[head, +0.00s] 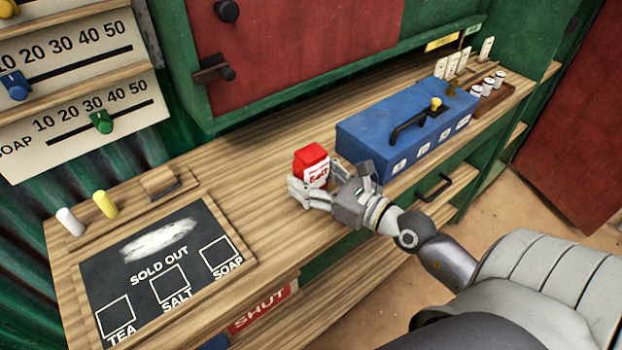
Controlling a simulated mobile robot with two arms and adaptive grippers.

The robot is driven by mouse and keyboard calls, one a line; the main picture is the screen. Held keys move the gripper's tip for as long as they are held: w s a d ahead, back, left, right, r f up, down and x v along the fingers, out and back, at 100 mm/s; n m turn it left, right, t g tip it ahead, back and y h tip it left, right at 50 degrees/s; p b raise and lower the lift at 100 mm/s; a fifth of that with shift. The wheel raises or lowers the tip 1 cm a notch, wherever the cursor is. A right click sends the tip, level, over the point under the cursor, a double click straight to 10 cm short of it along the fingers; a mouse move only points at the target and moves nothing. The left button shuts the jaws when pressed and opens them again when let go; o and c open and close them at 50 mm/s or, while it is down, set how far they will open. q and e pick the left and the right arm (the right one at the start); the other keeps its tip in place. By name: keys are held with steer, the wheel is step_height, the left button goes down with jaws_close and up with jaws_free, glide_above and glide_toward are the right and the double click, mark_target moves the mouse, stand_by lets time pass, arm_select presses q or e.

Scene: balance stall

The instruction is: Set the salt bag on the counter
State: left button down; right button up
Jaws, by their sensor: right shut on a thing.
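The salt bag (311,162) is a small red and white bag marked "Salt". It stands upright at the wooden counter (240,175), near the front edge and left of the blue box. My right gripper (318,190) is shut on the salt bag, with its fingers around the lower part. The bag's bottom is hidden by the fingers, so I cannot tell whether it touches the counter. My left gripper is not in view.
A blue box (375,125) with a black handle stands just right of the bag. Weights (487,86) and white tags stand further right. A "SOLD OUT" chalkboard (150,288) lies at the left. The counter between chalkboard and bag is clear. A red cabinet door (290,50) is behind.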

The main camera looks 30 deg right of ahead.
steer(key=shift+r, duration=0.15)
steer(key=o, duration=1.3)
steer(key=shift+f, duration=0.2)
steer(key=shift+r, duration=0.15)
